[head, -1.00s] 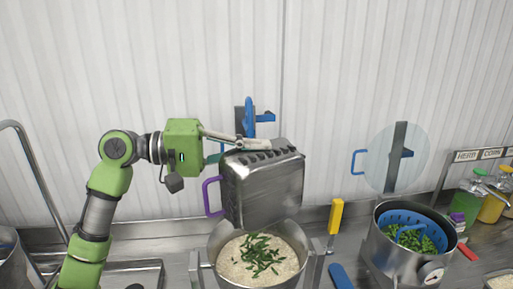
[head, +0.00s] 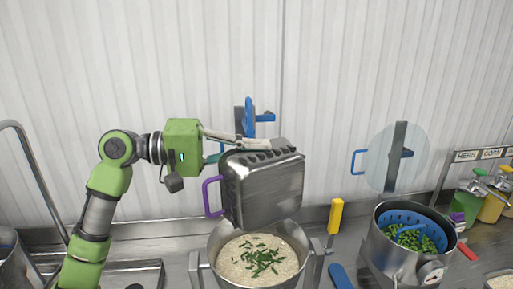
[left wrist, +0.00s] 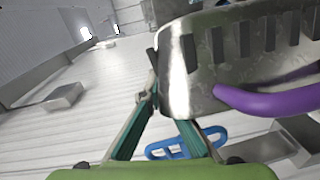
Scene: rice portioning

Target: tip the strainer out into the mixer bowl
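The steel slotted strainer (head: 264,190) with a purple handle (head: 210,196) is tipped over above the mixer bowl (head: 226,272). Its slotted side faces up and its opening is hidden. My left gripper (head: 252,143) is shut on the strainer at its upper part. The left wrist view shows the strainer (left wrist: 185,85) at the gripper's fingers (left wrist: 168,118), with the purple handle to the right. The bowl holds white rice with green pieces (head: 262,258) on top. My right gripper is not in view.
A steel pot (head: 393,260) with a blue basket (head: 402,218) of green pieces stands to the right. A yellow-handled tool (head: 336,216) stands between it and the bowl. Green- and yellow-filled bottles (head: 468,203) are at the far right. The wall rises close behind.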

